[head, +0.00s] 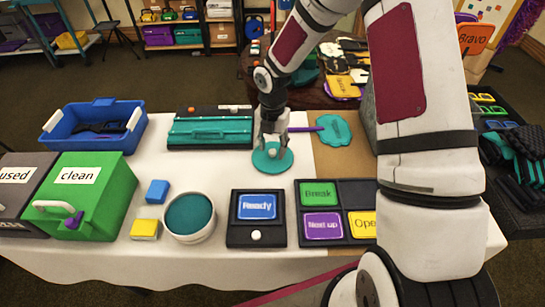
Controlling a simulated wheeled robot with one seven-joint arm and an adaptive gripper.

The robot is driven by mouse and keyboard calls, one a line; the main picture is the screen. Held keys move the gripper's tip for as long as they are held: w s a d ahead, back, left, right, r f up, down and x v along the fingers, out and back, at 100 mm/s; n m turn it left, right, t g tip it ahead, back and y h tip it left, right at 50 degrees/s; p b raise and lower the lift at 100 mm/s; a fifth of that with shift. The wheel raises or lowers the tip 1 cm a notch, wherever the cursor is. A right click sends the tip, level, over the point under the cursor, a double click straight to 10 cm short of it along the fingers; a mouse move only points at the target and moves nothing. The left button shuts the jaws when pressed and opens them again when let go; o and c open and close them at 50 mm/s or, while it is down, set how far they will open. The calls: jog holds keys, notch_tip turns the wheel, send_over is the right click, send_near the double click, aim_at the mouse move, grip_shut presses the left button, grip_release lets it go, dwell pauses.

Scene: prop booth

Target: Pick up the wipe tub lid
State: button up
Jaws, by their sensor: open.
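The wipe tub lid (259,163) is a round teal disc with a pale knob on top. It lies flat on the white-covered table, near the middle. My gripper (273,147) is open and points down right above the lid, its fingertips close to the knob. I cannot tell whether the fingers touch it. The white round wipe tub (190,234) stands open nearer the front and to the left, with a teal top surface inside its rim.
A teal and black case (211,130) lies behind left of the lid. The "Ready" sign stand (256,217) is in front. A blue bin (125,112) and green "clean" box (100,190) stand left.

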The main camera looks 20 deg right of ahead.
jog(key=shift+f, duration=0.7)
grip_shut()
jog(key=shift+r, duration=0.15)
